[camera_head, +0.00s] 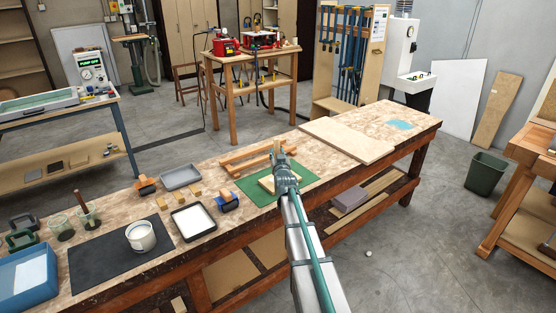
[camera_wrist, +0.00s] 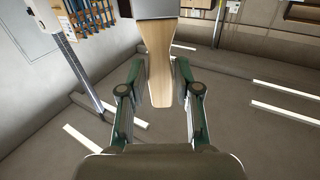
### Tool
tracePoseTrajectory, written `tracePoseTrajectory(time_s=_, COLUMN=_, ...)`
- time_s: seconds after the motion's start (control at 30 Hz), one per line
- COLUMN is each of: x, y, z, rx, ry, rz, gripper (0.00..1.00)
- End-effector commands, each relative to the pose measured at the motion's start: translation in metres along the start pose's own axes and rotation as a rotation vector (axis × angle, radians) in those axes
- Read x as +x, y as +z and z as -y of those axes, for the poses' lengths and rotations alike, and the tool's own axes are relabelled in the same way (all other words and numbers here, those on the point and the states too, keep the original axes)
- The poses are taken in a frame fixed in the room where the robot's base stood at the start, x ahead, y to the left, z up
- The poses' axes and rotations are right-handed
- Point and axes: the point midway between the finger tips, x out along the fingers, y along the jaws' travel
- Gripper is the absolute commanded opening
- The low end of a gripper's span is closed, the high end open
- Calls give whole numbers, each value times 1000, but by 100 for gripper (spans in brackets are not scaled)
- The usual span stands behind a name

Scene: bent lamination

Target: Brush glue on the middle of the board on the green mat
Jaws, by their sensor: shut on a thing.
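The green mat (camera_head: 252,196) lies on the workbench, with a pale wooden board (camera_head: 266,184) on it. My gripper (camera_head: 283,160) hangs over the mat in the head view and hides part of the mat and board. In the wrist view my gripper (camera_wrist: 159,82) is shut on a brush (camera_wrist: 158,58) with a pale wooden handle and a grey band at the top edge. The bristles are not in the wrist view. I cannot tell from the head view whether the brush touches the board.
On the workbench (camera_head: 215,257), a white pot (camera_head: 141,236) stands on a dark mat (camera_head: 88,262). A white-filled tray (camera_head: 193,221) and a blue-orange tool (camera_head: 227,202) lie left of the green mat. Wooden bars (camera_head: 246,158) lie behind it. A large panel (camera_head: 348,140) lies to the right.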

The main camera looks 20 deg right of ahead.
Motion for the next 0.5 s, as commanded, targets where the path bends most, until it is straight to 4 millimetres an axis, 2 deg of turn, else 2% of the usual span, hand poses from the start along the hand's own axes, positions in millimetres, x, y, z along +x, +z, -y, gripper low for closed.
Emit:
tracePoseTrajectory(time_s=0.1, x=0, y=-14, z=-1, rx=0, ry=1, rz=-2, gripper=0)
tracePoseTrajectory(time_s=0.5, x=0, y=-46, z=-5, rx=0, ry=6, rz=-1, gripper=0)
